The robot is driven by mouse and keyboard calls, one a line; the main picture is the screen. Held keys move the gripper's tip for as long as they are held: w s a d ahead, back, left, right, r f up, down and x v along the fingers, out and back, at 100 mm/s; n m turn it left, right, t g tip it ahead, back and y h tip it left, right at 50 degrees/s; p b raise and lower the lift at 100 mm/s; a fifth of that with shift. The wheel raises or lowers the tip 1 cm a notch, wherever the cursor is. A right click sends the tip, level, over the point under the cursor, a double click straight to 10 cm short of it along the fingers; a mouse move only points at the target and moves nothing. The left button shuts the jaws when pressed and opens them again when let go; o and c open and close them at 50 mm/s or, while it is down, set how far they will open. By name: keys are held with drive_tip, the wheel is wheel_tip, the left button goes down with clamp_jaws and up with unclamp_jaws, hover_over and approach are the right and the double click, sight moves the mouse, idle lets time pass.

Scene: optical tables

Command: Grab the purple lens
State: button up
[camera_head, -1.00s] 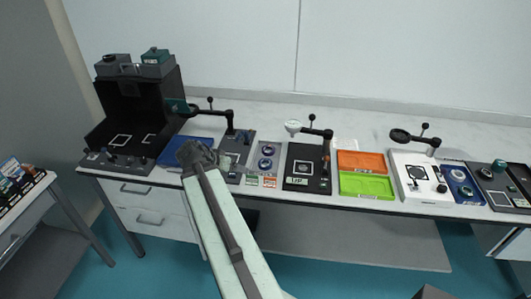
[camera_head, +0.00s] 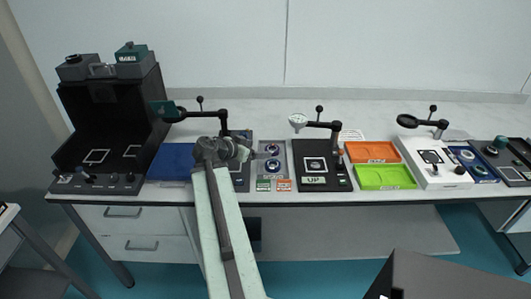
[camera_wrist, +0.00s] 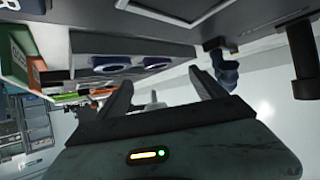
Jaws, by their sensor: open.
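Two round dark-rimmed lenses sit in a grey tray (camera_head: 286,172). The rear one (camera_head: 272,149) looks purple; in the wrist view it seems to be the right-hand one (camera_wrist: 156,62). The front one (camera_head: 272,165) looks bluer and shows at left in the wrist view (camera_wrist: 110,68). My gripper (camera_head: 245,152) is just left of the tray in the head view, apart from both lenses. In the wrist view my gripper (camera_wrist: 162,90) has its two fingers spread with nothing held between them. The lenses lie beyond the fingertips.
A black station (camera_head: 325,184) marked UP with an overhead arm stands right of the tray. Orange (camera_head: 371,151) and green (camera_head: 385,178) trays are farther right. Green and orange labels front the lens tray.

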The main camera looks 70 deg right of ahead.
sight(272, 149)
drive_tip(key=shift+s+b+x, duration=0.15)
drive_tip(key=shift+b+x, duration=0.75)
drive_tip(key=shift+x, duration=0.8)
drive_tip(key=shift+s+b+x, duration=0.1)
drive_tip(key=shift+b+x, duration=0.75)
drive_tip(key=shift+x, duration=0.9)
drive_tip(key=shift+s, duration=0.3)
drive_tip(key=shift+w+d+f, duration=0.1)
drive_tip(key=shift+d+f, duration=0.15)
drive_tip(key=shift+d, duration=0.05)
drive_tip(key=c, duration=1.7)
drive_tip(key=shift+o, duration=0.2)
